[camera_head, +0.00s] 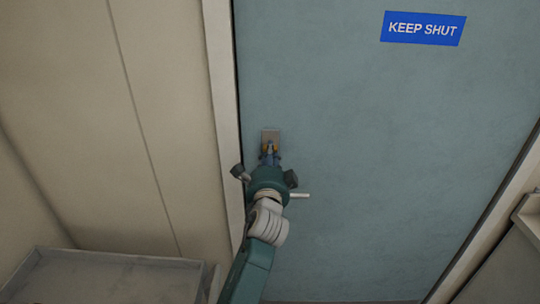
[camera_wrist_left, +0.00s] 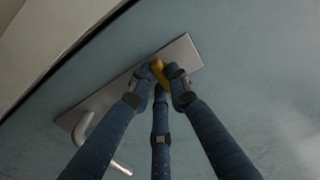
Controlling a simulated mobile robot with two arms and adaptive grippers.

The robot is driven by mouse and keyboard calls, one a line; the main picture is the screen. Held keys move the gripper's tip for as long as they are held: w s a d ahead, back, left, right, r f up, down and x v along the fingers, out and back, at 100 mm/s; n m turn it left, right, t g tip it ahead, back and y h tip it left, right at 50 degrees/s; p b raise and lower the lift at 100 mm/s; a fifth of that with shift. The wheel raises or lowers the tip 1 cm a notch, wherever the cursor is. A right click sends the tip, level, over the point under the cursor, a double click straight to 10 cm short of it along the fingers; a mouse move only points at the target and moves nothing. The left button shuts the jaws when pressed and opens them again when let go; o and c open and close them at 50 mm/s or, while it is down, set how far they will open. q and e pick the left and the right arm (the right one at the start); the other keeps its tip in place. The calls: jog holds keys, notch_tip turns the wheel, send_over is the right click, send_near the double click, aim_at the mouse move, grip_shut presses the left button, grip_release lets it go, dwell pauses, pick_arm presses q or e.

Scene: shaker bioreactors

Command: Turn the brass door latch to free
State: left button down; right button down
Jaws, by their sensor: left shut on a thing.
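The brass latch (camera_wrist_left: 158,72) is a small yellow turn piece on a grey metal plate (camera_wrist_left: 188,52) on the teal door (camera_head: 400,150). In the head view the plate (camera_head: 270,135) sits near the door's left edge, with the latch partly hidden by my gripper. My left gripper (camera_head: 269,152) reaches up to the latch. In the left wrist view its blue fingers (camera_wrist_left: 160,84) are closed around the latch. My right gripper is not in view.
A blue "KEEP SHUT" sign (camera_head: 423,28) is on the upper door. A pale door frame (camera_head: 224,110) runs close along the left of my gripper. A grey flat-topped unit (camera_head: 110,275) stands at lower left. The door surface right of the latch is clear.

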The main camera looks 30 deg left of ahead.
pick_arm(q)
jog(key=shift+n, duration=0.3)
jog(key=c, duration=1.6)
grip_release()
jog(key=shift+c, duration=0.2)
jog(key=v, duration=0.7)
jog(key=shift+s, duration=0.25)
jog(key=shift+d, duration=0.2)
